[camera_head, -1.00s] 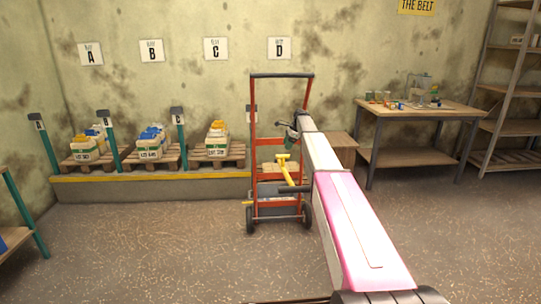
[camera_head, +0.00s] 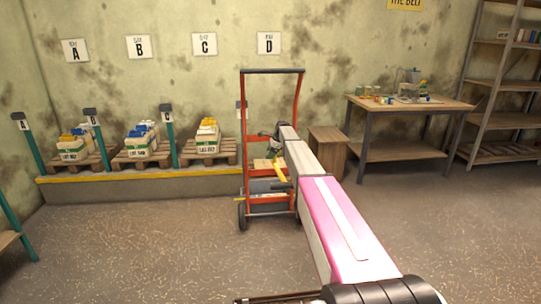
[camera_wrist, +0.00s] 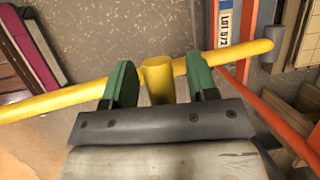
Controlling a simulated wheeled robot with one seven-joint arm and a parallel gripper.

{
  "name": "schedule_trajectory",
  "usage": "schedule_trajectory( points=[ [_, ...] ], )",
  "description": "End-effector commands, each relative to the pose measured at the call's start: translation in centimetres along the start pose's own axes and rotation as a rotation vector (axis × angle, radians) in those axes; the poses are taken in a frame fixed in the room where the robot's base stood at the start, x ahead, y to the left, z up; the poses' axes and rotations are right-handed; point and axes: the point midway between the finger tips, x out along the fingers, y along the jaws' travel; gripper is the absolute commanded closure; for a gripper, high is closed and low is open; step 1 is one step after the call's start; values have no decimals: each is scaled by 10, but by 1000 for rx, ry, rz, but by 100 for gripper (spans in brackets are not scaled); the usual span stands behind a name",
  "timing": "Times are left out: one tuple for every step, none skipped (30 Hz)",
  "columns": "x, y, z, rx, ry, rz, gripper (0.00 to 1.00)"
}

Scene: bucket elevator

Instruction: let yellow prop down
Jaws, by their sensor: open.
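The yellow prop (camera_wrist: 235,58) is a long round bar with a short round stub, crossing the wrist view. In the head view the yellow prop (camera_head: 281,168) shows as a small piece on the orange hand truck (camera_head: 243,130), partly hidden behind my arm. My gripper (camera_wrist: 160,82) is open, its two green fingers on either side of the yellow stub. Gaps show between the stub and the fingers, at least on the left. In the head view the fingers are too small to make out.
Lot sacks on pallets (camera_head: 207,158) stand on a yellow-edged ledge (camera_head: 140,176) at the left. A wooden box (camera_head: 328,150) and a workbench (camera_head: 410,103) stand right of the truck. A shelf rack (camera_head: 505,110) is at far right. The floor in front is clear.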

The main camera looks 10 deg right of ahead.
Motion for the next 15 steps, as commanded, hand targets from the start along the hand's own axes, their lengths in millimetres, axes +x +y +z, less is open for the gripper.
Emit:
schedule_trajectory(
  points=[
    [2,0,0,0,0,0,47],
    [3,0,0,0,0,0,47],
    [3,0,0,0,0,0,47],
    [3,0,0,0,0,-1,47],
    [3,0,0,0,0,-1,47],
    [3,0,0,0,0,-1,47],
    [3,0,0,0,0,0,47],
    [2,0,0,0,0,0,47],
    [2,0,0,0,0,0,60],
    [2,0,0,0,0,0,70],
    [2,0,0,0,0,0,80],
    [2,0,0,0,0,0,93],
    [2,0,0,0,0,0,100],
    [2,0,0,0,0,-1,100],
    [2,0,0,0,0,-1,100]
  ],
)
